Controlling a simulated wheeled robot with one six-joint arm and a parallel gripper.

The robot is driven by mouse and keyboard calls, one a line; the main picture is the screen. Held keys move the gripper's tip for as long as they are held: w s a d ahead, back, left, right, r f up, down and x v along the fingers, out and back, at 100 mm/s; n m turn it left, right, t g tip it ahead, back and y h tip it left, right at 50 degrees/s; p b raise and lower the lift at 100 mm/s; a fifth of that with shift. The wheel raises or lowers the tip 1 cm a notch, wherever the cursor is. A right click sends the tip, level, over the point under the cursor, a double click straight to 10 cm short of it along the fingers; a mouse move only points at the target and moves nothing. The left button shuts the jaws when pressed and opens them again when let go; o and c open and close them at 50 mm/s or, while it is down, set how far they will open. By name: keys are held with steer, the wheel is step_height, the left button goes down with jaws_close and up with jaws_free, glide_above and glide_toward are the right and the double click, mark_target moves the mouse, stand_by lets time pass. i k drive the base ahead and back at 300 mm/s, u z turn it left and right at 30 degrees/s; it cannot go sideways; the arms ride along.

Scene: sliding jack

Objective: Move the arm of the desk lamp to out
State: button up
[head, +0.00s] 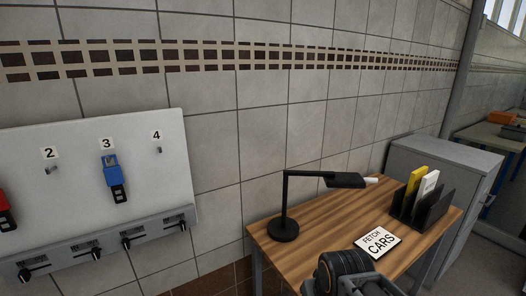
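The black desk lamp (285,228) stands upright on the wooden desk, towards its back left. Its round base carries a thin post, and its arm (308,174) reaches right from the top of the post to a flat dark head (345,180). A short white piece (371,181) sticks out beyond the head. A dark, rounded part of my own arm shows at the bottom edge, in front of the desk. No gripper fingers show, and nothing of mine is seen touching the lamp.
The wooden desk (335,215) bears a "FETCH CARS" sign (377,242) and a black file rack (428,208) with yellow and white items. A grey cabinet (440,158) stands behind. A white panel (150,185) with numbered hooks and a blue item (112,166) hangs left.

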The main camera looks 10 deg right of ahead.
mark_target(333, 179)
steer(key=z, duration=2.45)
steer(key=i, duration=1.55)
steer(key=u, duration=3.05)
